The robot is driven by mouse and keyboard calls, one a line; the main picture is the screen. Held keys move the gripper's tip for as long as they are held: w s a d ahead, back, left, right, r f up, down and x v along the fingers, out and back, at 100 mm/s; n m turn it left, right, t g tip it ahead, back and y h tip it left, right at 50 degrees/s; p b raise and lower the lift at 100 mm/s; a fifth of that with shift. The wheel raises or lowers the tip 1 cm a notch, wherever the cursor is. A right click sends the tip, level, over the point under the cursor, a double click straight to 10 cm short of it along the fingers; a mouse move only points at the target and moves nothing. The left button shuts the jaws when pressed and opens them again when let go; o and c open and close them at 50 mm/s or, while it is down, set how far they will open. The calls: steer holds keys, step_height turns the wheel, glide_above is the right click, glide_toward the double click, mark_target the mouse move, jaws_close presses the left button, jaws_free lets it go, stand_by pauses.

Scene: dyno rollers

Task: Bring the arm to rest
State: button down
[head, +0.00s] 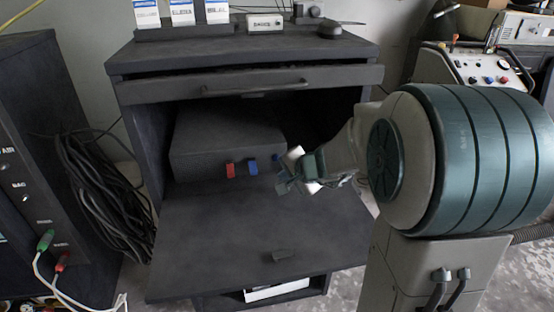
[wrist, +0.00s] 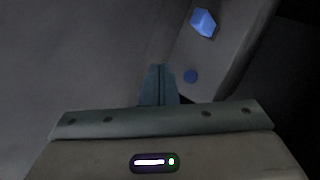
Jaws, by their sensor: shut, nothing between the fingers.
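My gripper (head: 283,186) is in front of the open dark cabinet (head: 141,150), at the right side of its opening. In the wrist view my gripper's fingers (wrist: 158,72) are together with nothing between them. Inside the cabinet sits a dark box (head: 225,140) with a red tab (head: 230,169) and a blue tab (head: 253,167) on its front. My arm covers the right part of the opening.
The cabinet's front flap (head: 225,235) is folded down, with a small handle (head: 282,255). A drawer with a bar handle (head: 255,88) is above. Black cables (head: 100,195) hang at left, beside a dark panel (head: 60,140). A control console (head: 480,68) stands at right.

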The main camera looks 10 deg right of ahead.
steer(key=s+a+r+n+g+p, duration=0.2)
steer(key=s+a+r+n+p, duration=0.15)
steer(key=s+r+p, duration=0.3)
steer(key=s+a+r+n+g+p, duration=0.2)
steer(key=s+r+n+p, duration=0.25)
steer(key=s+r, duration=0.2)
steer(key=s+d+r+n+g+h+p, duration=0.1)
steer(key=s+d+r+h+p, duration=0.1)
steer(key=s, duration=0.4)
steer(key=s+d+r+n+g+h+p, duration=0.1)
steer(key=s+d+r+p, duration=0.2)
steer(key=s+r+p, duration=0.1)
steer(key=shift+s+r+n+h+p, duration=0.3)
steer(key=shift+s+n+h+p, duration=0.1)
steer(key=shift+s+p, duration=0.65)
